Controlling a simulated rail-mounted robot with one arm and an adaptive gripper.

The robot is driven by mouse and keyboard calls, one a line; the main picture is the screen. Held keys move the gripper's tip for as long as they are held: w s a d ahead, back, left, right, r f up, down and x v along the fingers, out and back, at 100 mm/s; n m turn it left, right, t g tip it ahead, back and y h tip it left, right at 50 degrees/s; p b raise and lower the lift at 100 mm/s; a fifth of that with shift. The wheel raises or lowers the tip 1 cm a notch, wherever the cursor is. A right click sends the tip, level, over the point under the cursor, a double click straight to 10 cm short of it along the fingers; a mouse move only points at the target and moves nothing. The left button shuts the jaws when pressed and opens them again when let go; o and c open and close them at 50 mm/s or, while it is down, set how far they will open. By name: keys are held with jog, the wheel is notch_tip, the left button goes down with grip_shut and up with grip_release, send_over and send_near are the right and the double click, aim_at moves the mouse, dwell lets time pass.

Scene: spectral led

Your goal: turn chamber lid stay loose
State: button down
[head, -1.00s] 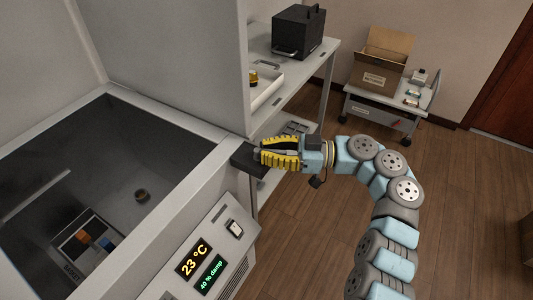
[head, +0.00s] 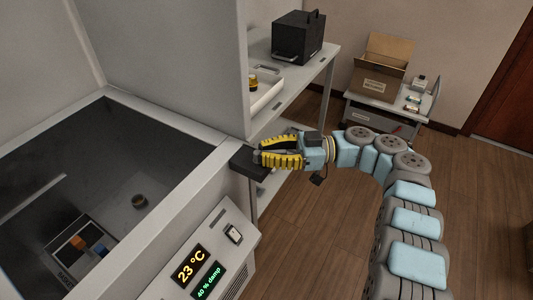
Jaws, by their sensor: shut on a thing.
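The chamber (head: 197,160) stands open at the left, its lid (head: 180,60) raised upright behind and beside the opening. A dark block-like part (head: 243,160), which looks like the lid stay's knob or handle, sits at the chamber's right rim. My gripper (head: 262,159), with yellow-and-black fingers, reaches in from the right and is shut on this dark part. The fingers hide some of it, and I cannot tell whether it is tight or loose.
A control panel (head: 208,262) reads 23 °C. Behind are a shelf (head: 300,85) with a black box (head: 298,38) and a cart with a cardboard box (head: 385,72).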

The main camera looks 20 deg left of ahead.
dwell(0.6)
jog(key=c, duration=1.1)
grip_release()
jog(key=shift+a, duration=0.1)
notch_tip(320, 180, up, 10)
jog(key=shift+r, duration=0.1)
